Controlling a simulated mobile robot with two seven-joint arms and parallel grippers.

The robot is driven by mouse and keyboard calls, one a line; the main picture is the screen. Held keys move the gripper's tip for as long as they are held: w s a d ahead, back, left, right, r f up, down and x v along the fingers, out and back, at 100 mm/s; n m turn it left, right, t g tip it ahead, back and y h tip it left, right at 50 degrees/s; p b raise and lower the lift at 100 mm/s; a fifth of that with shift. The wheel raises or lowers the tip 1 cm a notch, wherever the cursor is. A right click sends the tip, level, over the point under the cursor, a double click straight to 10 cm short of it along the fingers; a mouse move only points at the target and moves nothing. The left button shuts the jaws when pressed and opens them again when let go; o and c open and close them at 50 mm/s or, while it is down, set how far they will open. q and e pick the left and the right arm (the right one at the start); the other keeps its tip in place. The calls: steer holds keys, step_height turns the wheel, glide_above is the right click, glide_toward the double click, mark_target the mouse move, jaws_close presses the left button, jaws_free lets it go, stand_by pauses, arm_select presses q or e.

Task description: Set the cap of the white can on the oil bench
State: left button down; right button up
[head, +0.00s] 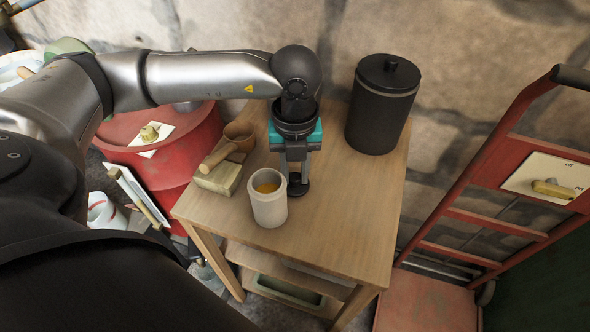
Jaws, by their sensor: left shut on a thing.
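The white can (268,208) stands upright and uncapped on the wooden bench (345,230), with amber liquid showing inside. My left gripper (296,172) points down just behind and to the right of the can. It is shut on a small dark cap (297,189), held by its top. The cap is beside the can, at or just above the bench top; I cannot tell whether it touches the wood. The fingers partly hide the cap. My right gripper is not in view.
A black lidded canister (382,105) stands at the bench's back right. The front and right of the bench top are clear. A red drum (160,165) and red hand truck (480,215) flank it.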

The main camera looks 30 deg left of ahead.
mark_target(295, 176)
arm_select(q)
steer(key=c, duration=1.1)
jaws_free()
steer(key=o, duration=0.4)
steer(key=shift+o, duration=0.2)
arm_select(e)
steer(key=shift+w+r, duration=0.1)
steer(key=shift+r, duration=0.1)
arm_select(q)
steer(key=shift+r, duration=0.2)
step_height(295, 176, up, 12)
steer(key=p, duration=0.4)
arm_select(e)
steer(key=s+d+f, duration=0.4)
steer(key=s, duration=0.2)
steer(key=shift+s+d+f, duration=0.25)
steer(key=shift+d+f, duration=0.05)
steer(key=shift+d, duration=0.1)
